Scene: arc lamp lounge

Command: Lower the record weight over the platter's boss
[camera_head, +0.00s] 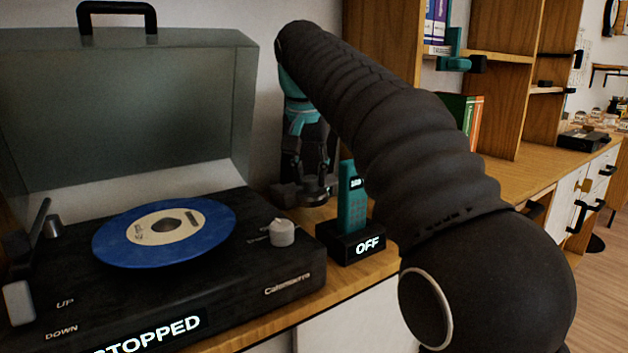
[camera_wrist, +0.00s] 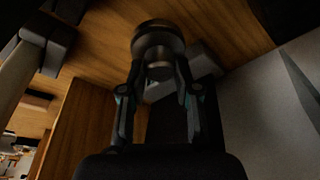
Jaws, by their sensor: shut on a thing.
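The record weight (camera_wrist: 158,45) is a round, dark metal piece with a narrower stem. In the wrist view my gripper (camera_wrist: 160,70) is shut on the stem between its two fingers. In the head view my gripper (camera_head: 305,165) hangs below the arm, to the right of and behind the turntable, with the dark weight (camera_head: 303,194) at its lower end. The turntable (camera_head: 255,285) has its lid open and reads STOPPED. A blue record (camera_head: 115,243) with a cream label lies on the platter. The boss (camera_head: 168,224) shows at the label's centre. The weight is apart from it.
The raised lid (camera_head: 125,110) stands behind the platter. A knob (camera_head: 283,232) and an UP/DOWN lever (camera_head: 18,300) flank the record. A teal phone (camera_head: 352,200) stands in a black cradle marked OFF. Wooden shelves (camera_head: 508,100) with books rise behind the arm.

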